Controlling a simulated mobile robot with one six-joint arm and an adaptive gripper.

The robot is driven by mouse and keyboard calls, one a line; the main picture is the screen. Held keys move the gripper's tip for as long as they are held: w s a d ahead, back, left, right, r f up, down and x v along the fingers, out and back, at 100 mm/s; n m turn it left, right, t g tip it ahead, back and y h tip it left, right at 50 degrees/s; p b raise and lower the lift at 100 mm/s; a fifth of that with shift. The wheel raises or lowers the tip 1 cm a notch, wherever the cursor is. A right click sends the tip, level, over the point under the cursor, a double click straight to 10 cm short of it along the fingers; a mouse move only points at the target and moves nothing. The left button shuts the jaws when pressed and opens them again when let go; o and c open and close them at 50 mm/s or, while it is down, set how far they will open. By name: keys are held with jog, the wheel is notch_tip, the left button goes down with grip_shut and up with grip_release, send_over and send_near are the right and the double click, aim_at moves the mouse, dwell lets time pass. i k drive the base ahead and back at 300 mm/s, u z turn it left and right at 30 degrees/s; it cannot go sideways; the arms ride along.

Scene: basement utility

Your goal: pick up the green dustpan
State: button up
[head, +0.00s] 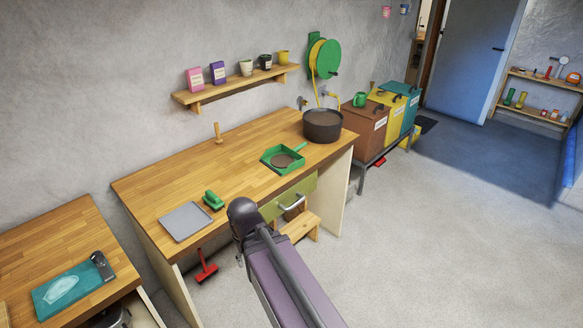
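The green dustpan (269,155) lies on the wooden workbench (228,165), right of its middle. Its short handle points up and to the right, toward the pot. A round brown patch, which looks like soil, shows on its pan. My gripper is not in view. Part of my arm rises from the bottom of the picture and its dark joint appears in front of the bench's front edge.
A dark round pot (322,126) stands close right of the dustpan. A green brush (213,200) and a grey tray (186,221) lie on the left part of the bench. A wooden peg-like tool (218,132) stands near the wall. Bare wood separates brush and dustpan.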

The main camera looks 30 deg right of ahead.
aim_at(282, 159)
jog(key=k, duration=0.95)
jog(key=z, duration=0.7)
jog(key=i, duration=2.2)
jog(key=u, duration=0.6)
